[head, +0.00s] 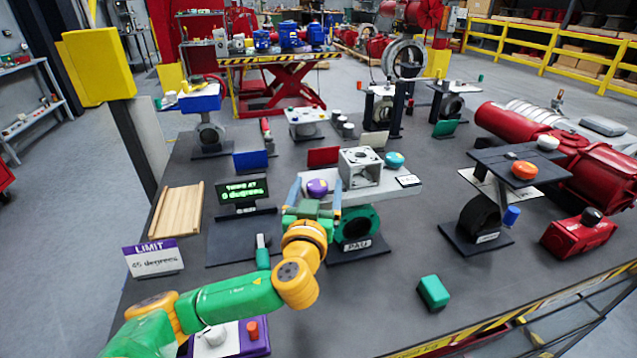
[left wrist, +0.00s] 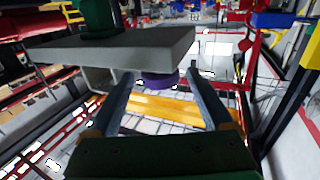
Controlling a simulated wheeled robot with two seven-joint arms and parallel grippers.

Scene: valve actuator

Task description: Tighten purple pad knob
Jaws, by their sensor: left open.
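The purple knob (head: 317,187) sits on the near left part of the grey plate (head: 405,187) of the valve stand marked PAU. My left gripper (head: 316,184) is open, with one blue-grey finger on each side of the knob. In the left wrist view the purple knob (left wrist: 158,80) shows between the spread fingers (left wrist: 160,76), below the grey plate edge; a gap shows on the right, and contact on the left cannot be told. A small black display (head: 243,190) reads 0 degrees in green. My right gripper is not in view.
A limit sign (head: 153,258) reading 45 degrees stands at the left. A grey cube frame (head: 360,168) and a teal knob (head: 394,160) stand close right of the purple knob. A green block (head: 433,292) lies at the front right, with bare dark tabletop around it.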

